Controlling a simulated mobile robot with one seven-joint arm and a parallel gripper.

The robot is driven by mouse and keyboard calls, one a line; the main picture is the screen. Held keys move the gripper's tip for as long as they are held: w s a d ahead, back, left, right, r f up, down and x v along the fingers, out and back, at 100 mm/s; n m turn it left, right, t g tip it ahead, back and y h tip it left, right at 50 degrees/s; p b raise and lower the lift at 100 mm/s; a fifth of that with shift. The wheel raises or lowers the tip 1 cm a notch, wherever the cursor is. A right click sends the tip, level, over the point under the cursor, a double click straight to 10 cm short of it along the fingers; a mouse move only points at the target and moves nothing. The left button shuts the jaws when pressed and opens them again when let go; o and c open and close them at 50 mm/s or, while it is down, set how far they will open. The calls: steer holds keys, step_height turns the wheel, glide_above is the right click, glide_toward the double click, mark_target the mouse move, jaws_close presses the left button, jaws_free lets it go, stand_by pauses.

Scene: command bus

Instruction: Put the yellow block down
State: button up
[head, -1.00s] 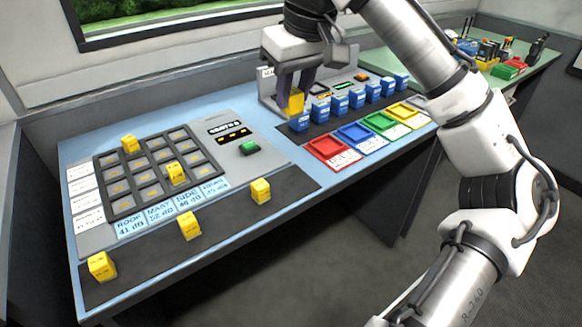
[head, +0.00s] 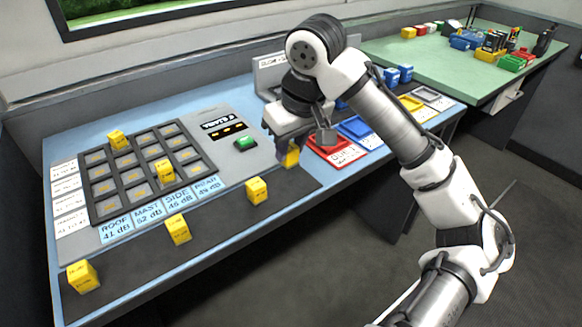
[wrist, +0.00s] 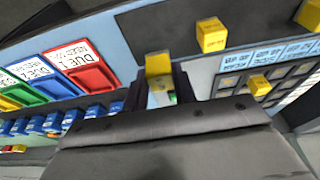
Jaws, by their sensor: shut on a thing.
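My gripper (head: 288,148) is shut on a yellow block (head: 292,157), low over the right end of the dark strip (head: 225,215) along the desk's front. Whether the block touches the strip, I cannot tell. In the wrist view the held yellow block (wrist: 158,64) shows between the fingertips. Three other yellow blocks stand in a spaced row on the strip: near right (head: 256,190), middle (head: 178,229) and far left (head: 83,276). Two more yellow blocks, one at the back (head: 117,139) and one nearer the middle (head: 165,172), sit in the dark grid.
A red tray (head: 322,158) is just right of my gripper, with a blue tray (head: 358,128) and a yellow tray (head: 410,103) beyond. Blue blocks (head: 405,73) stand behind, partly hidden by my arm. A green button (head: 246,143) lies to the left.

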mark_target(294, 157)
steer(key=shift+f, duration=2.4)
steer(key=shift+f+b, duration=0.1)
steer(key=shift+b, duration=0.2)
steer(key=o, duration=1)
steer(key=p+v, duration=0.1)
steer(key=v, duration=1.1)
steer(key=shift+p, duration=0.3)
